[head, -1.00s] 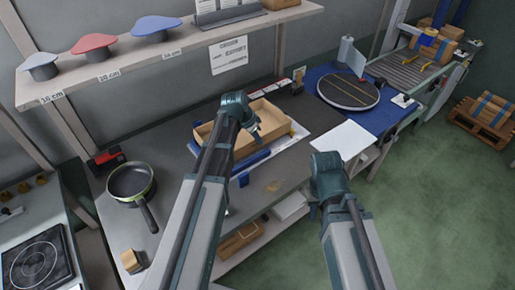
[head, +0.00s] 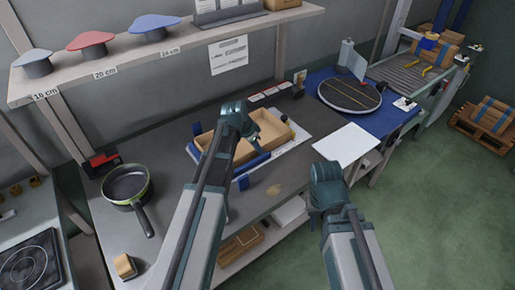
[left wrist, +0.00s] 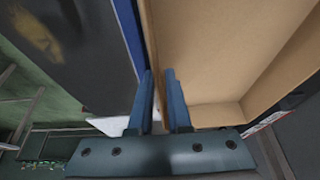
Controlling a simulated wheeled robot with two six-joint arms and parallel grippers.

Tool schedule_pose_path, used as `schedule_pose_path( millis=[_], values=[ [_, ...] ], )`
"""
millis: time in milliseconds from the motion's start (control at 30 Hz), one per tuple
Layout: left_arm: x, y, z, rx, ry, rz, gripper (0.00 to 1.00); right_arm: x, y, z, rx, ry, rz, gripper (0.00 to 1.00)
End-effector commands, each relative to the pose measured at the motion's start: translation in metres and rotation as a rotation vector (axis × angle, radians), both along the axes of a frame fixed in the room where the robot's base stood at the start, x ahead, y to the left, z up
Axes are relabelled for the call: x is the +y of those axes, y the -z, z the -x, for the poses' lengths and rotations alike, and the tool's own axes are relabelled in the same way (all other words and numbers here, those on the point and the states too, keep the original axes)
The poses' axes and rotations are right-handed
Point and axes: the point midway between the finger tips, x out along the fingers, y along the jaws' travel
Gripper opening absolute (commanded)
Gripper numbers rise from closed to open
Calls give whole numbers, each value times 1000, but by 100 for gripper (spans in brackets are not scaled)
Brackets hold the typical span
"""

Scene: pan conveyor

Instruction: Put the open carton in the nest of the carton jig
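The open carton (head: 274,127) is a brown, shallow, empty box in the middle of the head view. It sits at the carton jig (head: 303,136), a white plate with blue blocks; I cannot tell whether its bottom rests fully in the nest. My left gripper (head: 257,143) is at the carton's near wall. In the left wrist view its two blue fingers (left wrist: 160,88) stand close on either side of the carton wall (left wrist: 215,50), shut on it. My right gripper's wrist (head: 327,185) hangs near the table's front edge; its fingers are hidden.
A frying pan (head: 127,184) stands left on the table. A white sheet (head: 346,144) and a round turntable (head: 350,95) on a blue mat lie right. A conveyor (head: 413,75) runs behind them. A shelf (head: 190,45) with lids hangs above.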

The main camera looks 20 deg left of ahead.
Motion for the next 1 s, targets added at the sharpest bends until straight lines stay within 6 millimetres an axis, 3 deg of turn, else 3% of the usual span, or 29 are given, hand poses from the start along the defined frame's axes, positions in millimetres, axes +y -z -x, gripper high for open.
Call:
schedule_pose_path(
  millis=[567,1000],
  values=[
    [-4,-8,6,10,8,6,34,0,-8,0,0,0,0,30],
    [11,-65,22,6,3,5,34,0,-65,0,0,0,0,30]
  ],
)
